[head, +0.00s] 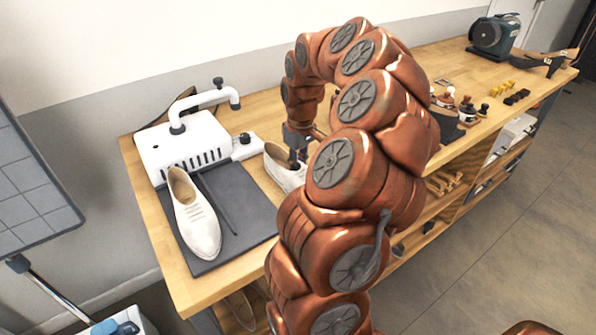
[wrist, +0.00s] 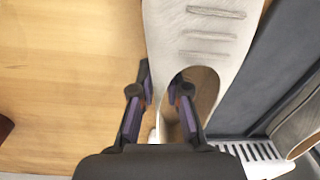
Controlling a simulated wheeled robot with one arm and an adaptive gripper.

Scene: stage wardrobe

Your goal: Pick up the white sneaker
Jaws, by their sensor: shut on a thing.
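A white sneaker (head: 275,164) stands on the wooden workbench, to the right of the grey mat, and my arm hides part of it. In the wrist view the sneaker (wrist: 205,28) shows its pale upper, lace rows and dark-brown opening. My gripper (wrist: 160,105) is shut on the sneaker's side wall near the opening: one purple-padded finger is inside the shoe, the other outside on its left. In the head view my gripper (head: 298,150) points down at the shoe. I cannot tell whether the sole is off the bench.
A similar white shoe (head: 193,218) lies on the grey mat (head: 245,195) in front of a white machine (head: 182,148) with a curved arm. Small bottles (head: 467,107) stand at the bench's right side. A dark green machine (head: 492,36) is at the far end. Bare bench (wrist: 65,75) lies left of the gripper.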

